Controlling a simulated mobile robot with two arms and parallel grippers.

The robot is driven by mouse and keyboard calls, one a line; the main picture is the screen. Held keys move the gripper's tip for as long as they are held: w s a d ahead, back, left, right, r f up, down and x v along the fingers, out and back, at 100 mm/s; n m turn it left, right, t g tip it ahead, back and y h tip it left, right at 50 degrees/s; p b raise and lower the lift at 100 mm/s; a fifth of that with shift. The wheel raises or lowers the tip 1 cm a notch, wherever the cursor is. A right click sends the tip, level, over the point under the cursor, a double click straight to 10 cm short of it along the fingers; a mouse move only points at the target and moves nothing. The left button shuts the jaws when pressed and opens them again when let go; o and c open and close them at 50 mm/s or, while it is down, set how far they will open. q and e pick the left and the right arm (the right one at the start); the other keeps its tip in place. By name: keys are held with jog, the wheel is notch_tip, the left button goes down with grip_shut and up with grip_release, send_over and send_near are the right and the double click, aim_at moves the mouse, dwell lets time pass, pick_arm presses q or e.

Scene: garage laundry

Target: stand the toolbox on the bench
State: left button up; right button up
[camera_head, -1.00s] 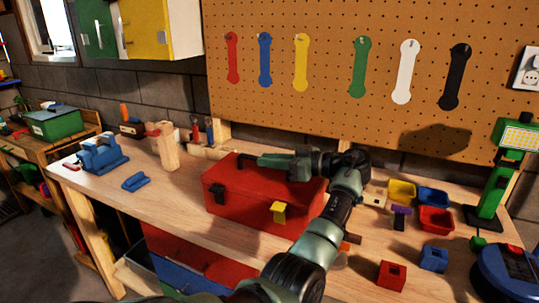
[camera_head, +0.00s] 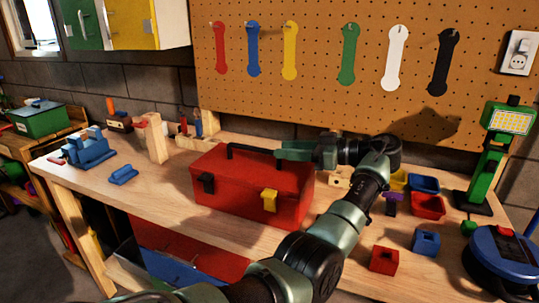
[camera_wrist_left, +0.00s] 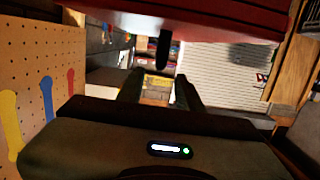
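The red toolbox (camera_head: 250,192) stands upright on the wooden bench (camera_head: 150,195), with a black handle (camera_head: 252,150) on top and one black and one yellow latch on its front. In the left wrist view its red side (camera_wrist_left: 220,15) fills the top edge, and the dark handle end (camera_wrist_left: 164,48) shows between the fingertips. My left gripper (camera_head: 282,150) points left at the handle's right end, just above the lid. Its fingers (camera_wrist_left: 160,88) are apart in the wrist view; I see no grip on the handle. My right gripper is not in view.
Small coloured bins (camera_head: 428,206) and blocks lie right of the toolbox, near a green work lamp (camera_head: 490,165) and a blue reel (camera_head: 505,262). A blue vise (camera_head: 88,148) stands at the left end. The pegboard (camera_head: 330,95) rises behind. Bench left of the toolbox is mostly clear.

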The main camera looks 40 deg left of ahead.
pick_arm(q)
jog(key=shift+b+v, duration=0.3)
jog(key=shift+v, duration=1.5)
